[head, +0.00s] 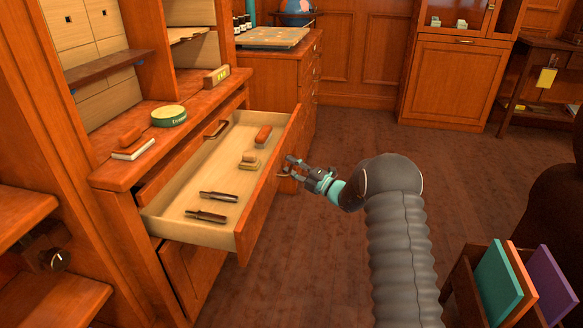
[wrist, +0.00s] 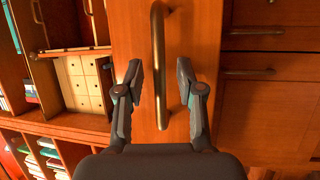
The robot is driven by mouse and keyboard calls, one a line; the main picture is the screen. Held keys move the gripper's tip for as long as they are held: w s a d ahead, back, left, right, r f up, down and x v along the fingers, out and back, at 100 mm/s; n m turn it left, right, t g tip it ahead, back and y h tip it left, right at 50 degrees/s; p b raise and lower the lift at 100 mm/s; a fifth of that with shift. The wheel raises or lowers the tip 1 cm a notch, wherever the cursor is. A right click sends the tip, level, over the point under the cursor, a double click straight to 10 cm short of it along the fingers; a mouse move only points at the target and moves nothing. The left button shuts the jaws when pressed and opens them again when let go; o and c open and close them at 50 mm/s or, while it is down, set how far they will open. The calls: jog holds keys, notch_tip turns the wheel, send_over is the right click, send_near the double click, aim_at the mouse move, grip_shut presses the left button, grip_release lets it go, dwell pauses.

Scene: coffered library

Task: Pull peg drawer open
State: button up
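A wooden drawer (head: 178,218) is pulled well out of the cabinet at left in the head view. It holds two dark slim tools (head: 207,215), a pale block (head: 249,160) and an orange-red item (head: 263,135). Its front carries a bronze bar handle (wrist: 158,45), which looks upright in the wrist view. My gripper (head: 293,164) is at the drawer's outer face, by the handle. In the wrist view my gripper (wrist: 160,76) is open, one finger on each side of the bar with gaps. I cannot tell how deep the bar sits between the fingers.
A green round tin (head: 169,116) and a red-and-white item (head: 133,146) sit on the cabinet ledge above the drawer. Another chest of drawers (head: 280,75) stands behind. Colored panels (head: 500,284) stand in a rack at lower right. The floor (head: 330,240) around the arm is clear.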

jog(key=shift+d, duration=0.1)
jog(key=v, duration=1.2)
